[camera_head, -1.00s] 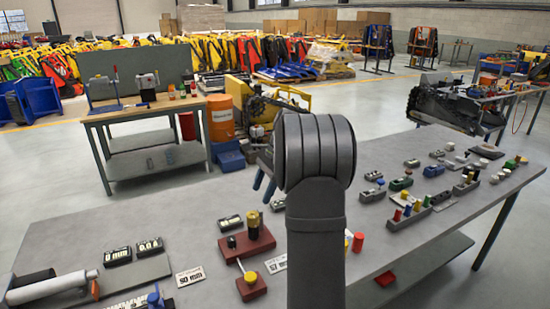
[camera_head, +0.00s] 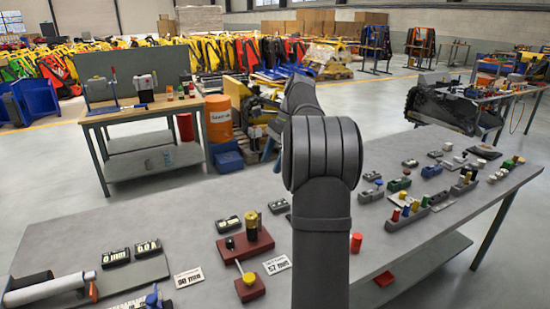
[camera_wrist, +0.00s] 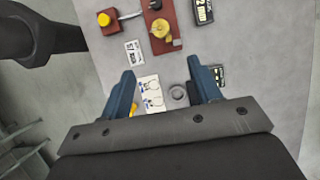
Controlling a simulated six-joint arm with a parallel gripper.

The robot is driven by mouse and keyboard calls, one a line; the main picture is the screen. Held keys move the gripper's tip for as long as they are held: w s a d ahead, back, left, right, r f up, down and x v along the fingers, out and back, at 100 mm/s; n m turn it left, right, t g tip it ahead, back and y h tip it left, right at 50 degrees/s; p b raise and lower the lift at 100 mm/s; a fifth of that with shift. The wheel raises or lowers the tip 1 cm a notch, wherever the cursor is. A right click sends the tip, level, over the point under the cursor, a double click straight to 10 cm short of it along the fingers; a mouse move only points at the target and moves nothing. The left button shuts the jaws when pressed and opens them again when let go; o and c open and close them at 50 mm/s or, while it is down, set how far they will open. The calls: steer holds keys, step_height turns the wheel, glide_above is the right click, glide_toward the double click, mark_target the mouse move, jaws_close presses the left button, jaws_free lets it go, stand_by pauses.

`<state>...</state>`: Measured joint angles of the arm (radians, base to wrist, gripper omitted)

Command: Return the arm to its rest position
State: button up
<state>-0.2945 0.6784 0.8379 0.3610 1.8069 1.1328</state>
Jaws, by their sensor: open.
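My gripper (camera_wrist: 163,90) is in the wrist view, its two blue fingers spread apart with nothing held between them. It looks down over the grey bench from above. A white card with drawings (camera_wrist: 151,93) and a small grey ring (camera_wrist: 178,94) show on the bench in the gap between the fingers, lower down. In the head view my dark arm rises in the middle of the picture and bends away. The upper arm link hides part of the bench, and most of the gripper is hidden behind the arm.
On the grey bench (camera_head: 190,225) stand a dark red block with a brass piece (camera_head: 246,243), a red block with a yellow knob (camera_head: 249,287), digital displays (camera_head: 116,256) and a red cylinder (camera_head: 356,242). Several small parts crowd the right end. An orange barrel (camera_head: 218,118) stands behind.

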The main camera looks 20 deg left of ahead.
steer(key=x, duration=1)
step_height(320, 180, up, 9)
steer(key=w+d+n, duration=0.1)
steer(key=shift+w+d+t+h, duration=0.25)
steer(key=shift+w+t+h, duration=0.05)
steer(key=shift+h, duration=0.1)
